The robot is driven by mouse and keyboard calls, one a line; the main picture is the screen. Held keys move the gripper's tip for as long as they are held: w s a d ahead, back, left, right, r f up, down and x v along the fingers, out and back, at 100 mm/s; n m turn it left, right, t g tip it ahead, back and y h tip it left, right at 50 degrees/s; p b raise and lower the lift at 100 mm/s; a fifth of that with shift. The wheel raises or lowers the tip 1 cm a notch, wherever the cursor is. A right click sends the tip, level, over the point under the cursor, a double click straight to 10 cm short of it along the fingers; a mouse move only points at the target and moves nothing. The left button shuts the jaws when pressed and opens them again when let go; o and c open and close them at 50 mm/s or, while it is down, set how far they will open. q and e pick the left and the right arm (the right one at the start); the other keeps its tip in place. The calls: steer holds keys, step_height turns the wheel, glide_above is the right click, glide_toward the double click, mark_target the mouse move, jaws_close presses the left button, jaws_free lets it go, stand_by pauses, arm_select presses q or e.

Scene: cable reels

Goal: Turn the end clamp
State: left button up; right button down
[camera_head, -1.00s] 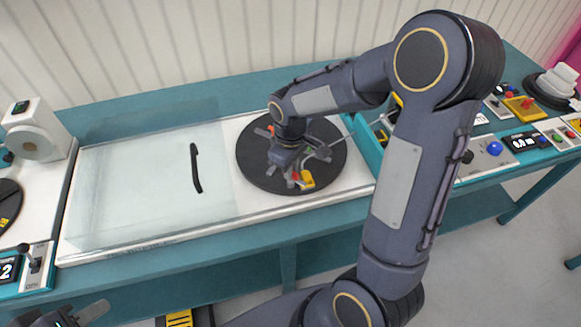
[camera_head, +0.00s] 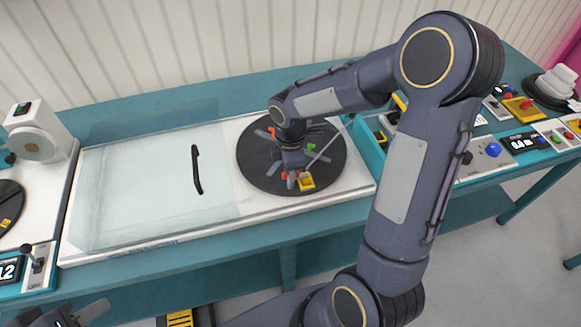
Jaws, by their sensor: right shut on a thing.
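A round black turntable (camera_head: 255,165) lies in the white bench surface, right of the centre. On it sit several small red, green and yellow parts. A yellow block (camera_head: 306,182) stands out at its front, and a green part (camera_head: 311,147) lies to the right. My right gripper (camera_head: 292,172) reaches down over the turntable and is shut on a part there. The wrist hides most of that part, so I cannot tell its exact shape. My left gripper (camera_head: 82,314) is at the bottom left edge, away from the turntable and mostly cut off.
A control panel with a blue button (camera_head: 494,147) is at the right. A teal tray (camera_head: 366,150) borders the turntable. My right arm covers the middle right.

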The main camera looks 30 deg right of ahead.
steer(key=shift+n, duration=0.4)
steer(key=c, duration=1.5)
jaws_free()
steer(key=shift+o, duration=0.2)
steer(key=shift+r, duration=0.1)
step_height(320, 180, up, 7)
steer(key=shift+f, duration=0.1)
steer(key=shift+r, duration=0.45)
